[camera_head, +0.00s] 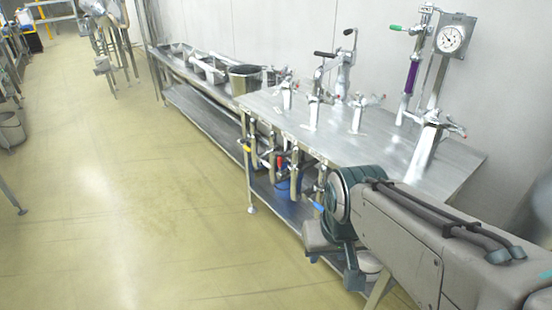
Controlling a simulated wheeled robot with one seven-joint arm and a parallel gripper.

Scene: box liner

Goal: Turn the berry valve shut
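Several pipes with small valve handles hang along the front edge of a steel table (395,150). One handle is yellow (247,149), one is red (281,160) and one near my arm is blue (318,206). A purple sight tube (411,78) stands at the back of the table, with a green handle (395,27) above it. I cannot tell which of these is the berry valve. My arm reaches in from the lower right. Its end (345,262) is beside the table's front edge, low and close to the blue handle. Its fingers are not clear.
Metal taps (357,108) stand on the tabletop, and a round gauge (450,39) is at the back right. A lower bench (200,84) with steel trays continues to the far left. A blue container (290,187) sits beneath the pipes.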

